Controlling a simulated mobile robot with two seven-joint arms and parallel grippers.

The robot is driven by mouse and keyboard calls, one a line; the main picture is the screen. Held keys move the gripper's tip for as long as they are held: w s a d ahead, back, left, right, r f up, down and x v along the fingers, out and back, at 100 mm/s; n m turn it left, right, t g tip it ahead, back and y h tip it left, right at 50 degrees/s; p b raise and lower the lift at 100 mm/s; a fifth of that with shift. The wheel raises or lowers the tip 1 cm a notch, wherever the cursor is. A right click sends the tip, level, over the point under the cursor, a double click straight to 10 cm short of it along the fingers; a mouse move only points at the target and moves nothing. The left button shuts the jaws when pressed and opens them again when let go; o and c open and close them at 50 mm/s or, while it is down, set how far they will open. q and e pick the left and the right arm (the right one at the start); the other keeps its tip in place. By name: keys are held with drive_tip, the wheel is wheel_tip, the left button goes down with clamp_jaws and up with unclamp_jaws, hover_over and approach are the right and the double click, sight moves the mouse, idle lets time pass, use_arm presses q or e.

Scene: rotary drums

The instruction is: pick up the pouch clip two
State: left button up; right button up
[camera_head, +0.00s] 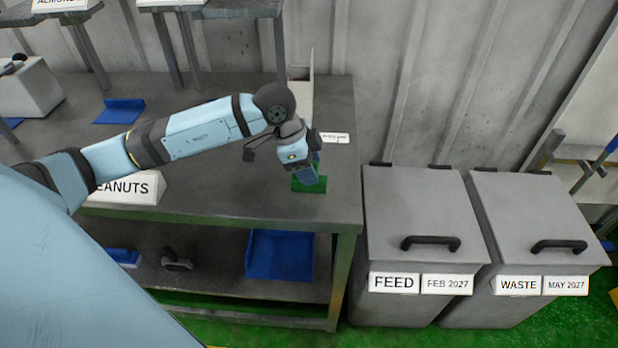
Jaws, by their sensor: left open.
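My left gripper (308,178) hangs over the right part of the grey table (225,205), pointing down. It is open, though its fingers are small and partly hidden by the wrist. Right at the fingertips is a small green piece (318,186) on the table, which may be the pouch clip; I cannot read any number on it. I cannot tell whether the fingers touch it or stand around it. My right gripper is not in view.
A beige upright box (303,92) stands behind the wrist. A blue tray (282,256) is on the lower shelf. FEED (422,212) and WASTE (530,215) bins stand right of the table.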

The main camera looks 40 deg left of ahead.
use_arm(q)
clamp_jaws()
drive_tip(key=shift+r, duration=0.15)
